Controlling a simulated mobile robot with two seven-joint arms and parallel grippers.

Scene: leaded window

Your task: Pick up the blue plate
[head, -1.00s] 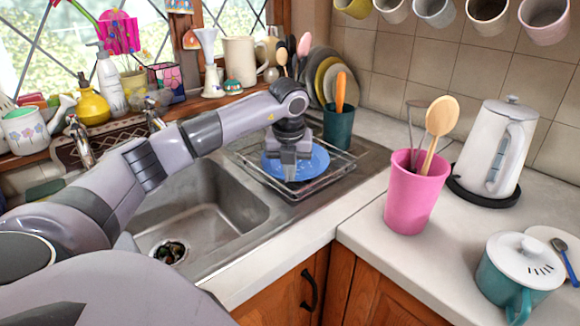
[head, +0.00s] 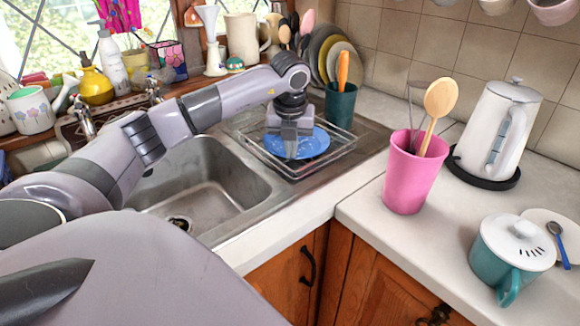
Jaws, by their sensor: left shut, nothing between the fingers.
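The blue plate (head: 315,143) lies in the wire dish rack (head: 345,153) on the drainer to the right of the sink. My left arm reaches across the sink from the left. My left gripper (head: 291,153) points down over the plate, in front of its left and middle part, and hides some of it. Its fingers are shut with nothing between them. I cannot tell whether the fingertips touch the plate. My right gripper is not in view.
The metal sink (head: 215,190) is left of the rack. A teal utensil cup (head: 340,108) and stacked plates (head: 325,52) stand behind it. A pink cup (head: 408,180), white kettle (head: 495,130) and teal lidded mug (head: 510,262) stand on the right counter.

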